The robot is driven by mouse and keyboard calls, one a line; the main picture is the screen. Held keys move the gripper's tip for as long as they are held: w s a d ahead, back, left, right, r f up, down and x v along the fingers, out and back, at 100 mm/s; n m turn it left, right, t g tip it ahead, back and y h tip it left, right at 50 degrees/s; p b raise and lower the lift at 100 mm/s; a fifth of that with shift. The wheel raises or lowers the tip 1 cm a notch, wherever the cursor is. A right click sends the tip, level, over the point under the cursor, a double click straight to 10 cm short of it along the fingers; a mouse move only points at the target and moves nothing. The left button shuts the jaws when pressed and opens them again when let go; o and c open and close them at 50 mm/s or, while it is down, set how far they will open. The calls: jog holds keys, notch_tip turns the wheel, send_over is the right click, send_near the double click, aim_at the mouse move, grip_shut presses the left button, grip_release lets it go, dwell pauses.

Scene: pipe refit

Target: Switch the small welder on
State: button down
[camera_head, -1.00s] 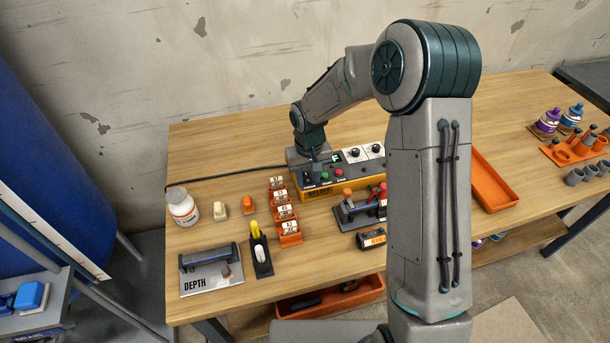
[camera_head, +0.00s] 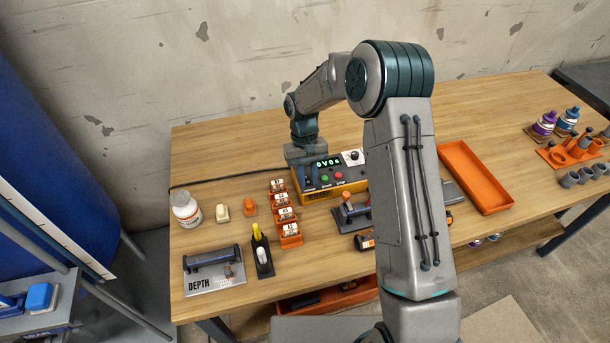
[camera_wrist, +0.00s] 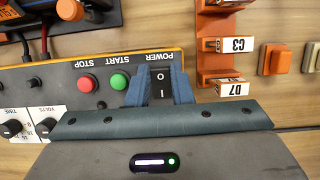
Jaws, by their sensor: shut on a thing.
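The small welder (camera_head: 347,188) stands on the table, with an orange-yellow body and a dark sloped panel. Its display (camera_head: 327,162) is lit with green digits. In the wrist view its panel (camera_wrist: 45,80) shows a red STOP button (camera_wrist: 87,83), a green START button (camera_wrist: 120,81) and a black POWER rocker switch (camera_wrist: 160,84) marked O and I. My gripper (camera_wrist: 160,78) has its blue fingers on either side of the rocker and is shut on it. In the head view my gripper (camera_head: 308,172) is at the panel's left end, its fingertips hard to make out.
A rack of orange labelled holders (camera_head: 284,214) stands just left of the welder. A clamp fixture (camera_head: 350,210) is in front, partly behind my arm. An orange tray (camera_head: 475,177) lies to the right. A black cable (camera_head: 225,176) runs along the left. The back left of the table is clear.

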jog(key=c, duration=1.3)
grip_release()
jog(key=shift+a, duration=0.1)
jog(key=b+v, duration=0.1)
jog(key=v, duration=1.2)
jog(key=shift+w+r+b, duration=0.1)
jog(key=shift+r+b, duration=0.2)
jog(key=shift+r, duration=0.1)
